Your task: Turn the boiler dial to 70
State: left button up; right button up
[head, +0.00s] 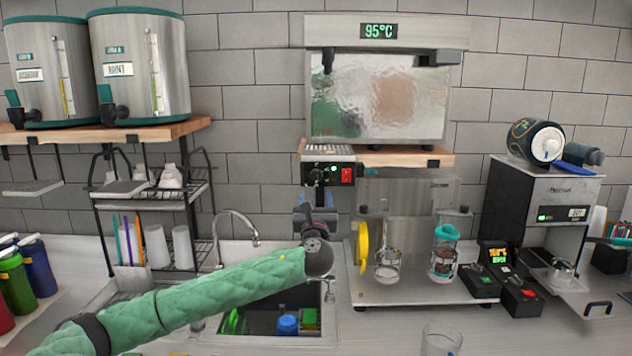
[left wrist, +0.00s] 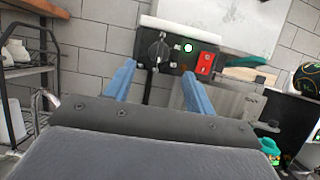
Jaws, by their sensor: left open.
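The boiler (head: 378,95) is a steel box on a wooden shelf, with a green display (head: 378,31) that reads 95°C. Its black control panel (head: 328,174) hangs at the lower left, with a round dial, a green light and a red switch (head: 347,175). In the left wrist view the dark dial (left wrist: 158,50) with its raised grip shows clearly, left of a white-green light. My left gripper (head: 316,200) is just below the panel. In the left wrist view its two blue fingers (left wrist: 159,70) are apart, with the dial beyond the gap between them; they appear not to touch it. My right gripper is not in view.
A wooden shelf (head: 440,159) is under the boiler. The cup station (head: 410,290) stands below right, a wire rack (head: 190,190) at left.

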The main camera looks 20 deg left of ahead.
aim_at(316, 178)
pick_arm(q)
jog(key=p+x, duration=0.3)
jog(key=x, duration=0.3)
jog(key=shift+s+r+p, duration=0.1)
jog(key=shift+r+p, duration=0.1)
jog(key=shift+p, duration=0.2)
jog(key=shift+w+a+r+p, duration=0.1)
jog(key=shift+w+p, duration=0.1)
jog(key=shift+w, duration=0.2)
jog(key=shift+w+a+p, duration=0.15)
jog(key=shift+w+p, duration=0.05)
jog(key=shift+w, duration=0.25)
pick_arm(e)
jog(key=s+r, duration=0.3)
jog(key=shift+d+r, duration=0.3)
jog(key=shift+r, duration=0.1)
pick_arm(q)
jog(key=shift+c, duration=0.4)
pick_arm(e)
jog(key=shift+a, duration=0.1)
